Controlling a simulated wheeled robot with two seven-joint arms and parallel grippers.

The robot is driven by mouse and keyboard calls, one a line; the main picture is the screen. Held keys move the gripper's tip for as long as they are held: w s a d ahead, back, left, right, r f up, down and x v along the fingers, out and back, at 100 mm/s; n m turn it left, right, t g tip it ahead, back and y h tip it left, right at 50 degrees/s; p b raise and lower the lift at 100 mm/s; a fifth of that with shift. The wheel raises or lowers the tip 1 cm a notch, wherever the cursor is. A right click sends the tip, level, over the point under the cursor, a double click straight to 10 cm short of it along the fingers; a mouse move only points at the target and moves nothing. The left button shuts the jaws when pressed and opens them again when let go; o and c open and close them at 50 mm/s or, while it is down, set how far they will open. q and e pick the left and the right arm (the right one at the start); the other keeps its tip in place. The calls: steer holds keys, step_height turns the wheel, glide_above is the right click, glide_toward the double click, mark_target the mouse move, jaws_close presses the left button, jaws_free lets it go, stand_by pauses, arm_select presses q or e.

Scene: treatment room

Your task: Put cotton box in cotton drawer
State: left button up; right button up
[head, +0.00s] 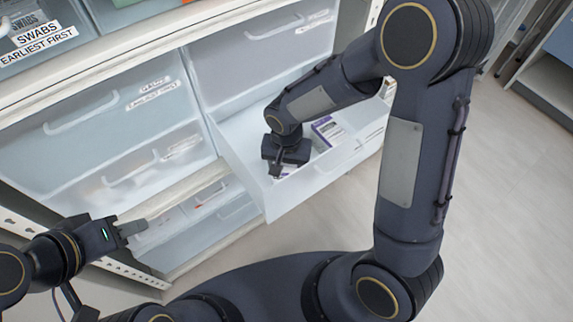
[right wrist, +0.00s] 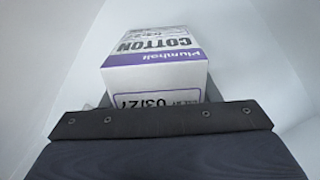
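The cotton box (right wrist: 155,60), white with a purple band and lettered COTTON and 03/27, is directly in front of my right gripper in the right wrist view. Slivers of grey finger touch both its sides, so the gripper looks shut on it. In the head view my right gripper (head: 278,170) points down inside the open, translucent drawer (head: 243,172) and mostly hides the box. A second purple-and-white box (head: 327,133) lies in the drawer to the right of it. My left gripper (head: 130,228) is off to the left, away from the drawer, seen side-on with no object visible in it.
Closed translucent drawers (head: 105,120) are to the left, and another closed drawer (head: 262,50) is above the open one. A swabs bin (head: 40,35) sits at the top left. The pale floor (head: 500,200) at right is clear.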

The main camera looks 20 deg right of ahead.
steer(key=o, duration=0.4)
steer(key=shift+r+p, duration=0.35)
step_height(320, 180, up, 12)
steer(key=shift+f+p, duration=0.15)
steer(key=shift+p, duration=1.05)
